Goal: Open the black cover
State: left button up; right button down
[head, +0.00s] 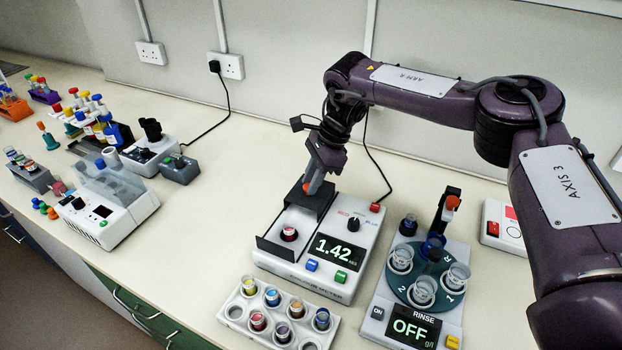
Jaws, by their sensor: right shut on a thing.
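The black cover (312,203) is at the back of the white meter (335,276), which reads 1.42. It stands away from the well, and a red-topped vial (289,234) shows uncovered there. A low black wall (283,251) stands in front of the vial. My right gripper (311,187) reaches down from above to the cover's upper edge and is shut on the cover, by a small orange part there. The fingertips are small, and their exact contact is partly hidden. My left gripper is not in view.
A white rack of coloured vials (238,325) sits in front of the meter. A rinse unit (377,326) reading OFF stands to its right. My right arm spans above the right side. The bench left of the meter is clear; more equipment (121,208) stands further left.

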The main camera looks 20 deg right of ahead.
aim_at(323, 190)
jog(key=c, duration=1.2)
grip_release()
jog(key=shift+r, duration=0.15)
jog(key=b+v, duration=0.1)
jog(key=v, duration=0.6)
jog(key=shift+r, duration=0.3)
